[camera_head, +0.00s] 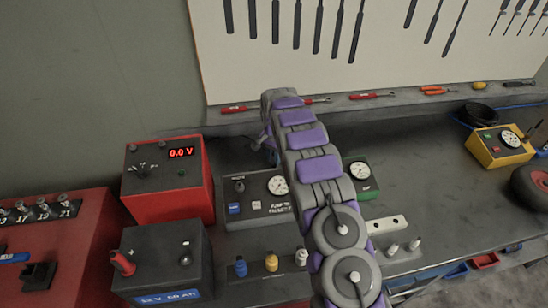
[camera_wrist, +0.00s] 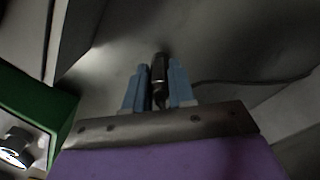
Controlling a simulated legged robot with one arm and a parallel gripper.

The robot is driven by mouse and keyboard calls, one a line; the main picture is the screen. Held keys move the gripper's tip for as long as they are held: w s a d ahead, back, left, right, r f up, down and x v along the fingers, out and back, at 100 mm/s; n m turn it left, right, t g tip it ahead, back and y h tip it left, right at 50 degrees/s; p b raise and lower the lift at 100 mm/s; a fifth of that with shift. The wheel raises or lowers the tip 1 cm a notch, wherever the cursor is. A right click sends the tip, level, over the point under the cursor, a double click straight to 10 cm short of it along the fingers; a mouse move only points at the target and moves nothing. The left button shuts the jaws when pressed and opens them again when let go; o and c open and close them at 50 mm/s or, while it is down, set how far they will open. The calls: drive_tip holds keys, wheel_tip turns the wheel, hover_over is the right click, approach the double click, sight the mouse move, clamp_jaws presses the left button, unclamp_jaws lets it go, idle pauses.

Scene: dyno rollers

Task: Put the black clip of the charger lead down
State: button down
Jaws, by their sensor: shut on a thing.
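In the wrist view my gripper (camera_wrist: 159,80) has its two blue fingers closed on the black clip (camera_wrist: 160,66), a dark, roughly cylindrical piece whose end sticks out past the fingertips. A thin dark lead (camera_wrist: 245,81) runs off to the right. A grey surface lies beyond the clip; I cannot tell whether they touch. In the head view my arm hides the clip and most of my gripper. The red charger (camera_head: 168,185) reads 0.0 V. The dark battery (camera_head: 160,262) stands in front of it, with a red clip (camera_head: 122,262) at its left terminal.
A gauge box (camera_head: 250,212) stands right of the charger, and a green gauge box (camera_head: 362,172) is behind my arm; a green box (camera_wrist: 38,115) is close at left in the wrist view. Blue, yellow and white-topped pieces stand in front. Bare bench (camera_head: 440,160) lies to the right.

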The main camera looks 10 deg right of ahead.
drive_tip(key=c, duration=0.9)
unclamp_jaws()
drive_tip(key=shift+c, duration=0.2)
wheel_tip(320, 180, up, 12)
drive_tip(key=p, duration=0.2)
